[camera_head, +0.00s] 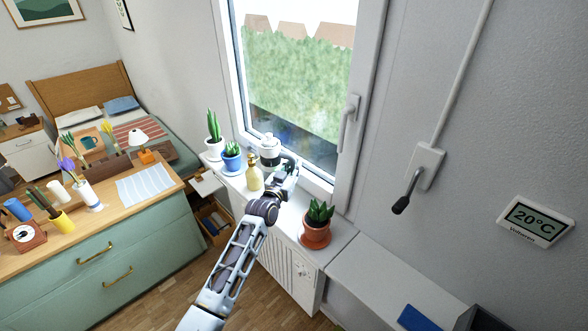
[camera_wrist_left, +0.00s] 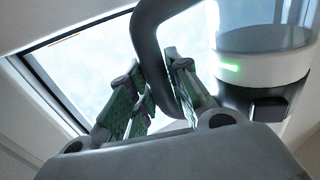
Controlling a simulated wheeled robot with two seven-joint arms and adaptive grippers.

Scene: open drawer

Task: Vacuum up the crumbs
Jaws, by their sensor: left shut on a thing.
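My left gripper (camera_head: 288,170) is above the windowsill and shut on the dark looped handle of a handheld vacuum (camera_head: 268,150). In the left wrist view the vacuum (camera_wrist_left: 262,68) has a clear bin, a white band with a lit green strip, and a dark base. The fingers (camera_wrist_left: 158,95) of my left gripper close around its handle. The nozzle is mostly hidden. I cannot make out any crumbs. My right gripper is not in view.
On the sill stand a white-potted plant (camera_head: 213,144), a blue-potted plant (camera_head: 231,162), a yellowish bottle (camera_head: 254,178) and a terracotta-potted plant (camera_head: 317,226). The window frame (camera_head: 357,100) is close behind. A green dresser (camera_head: 110,262) with several items stands left.

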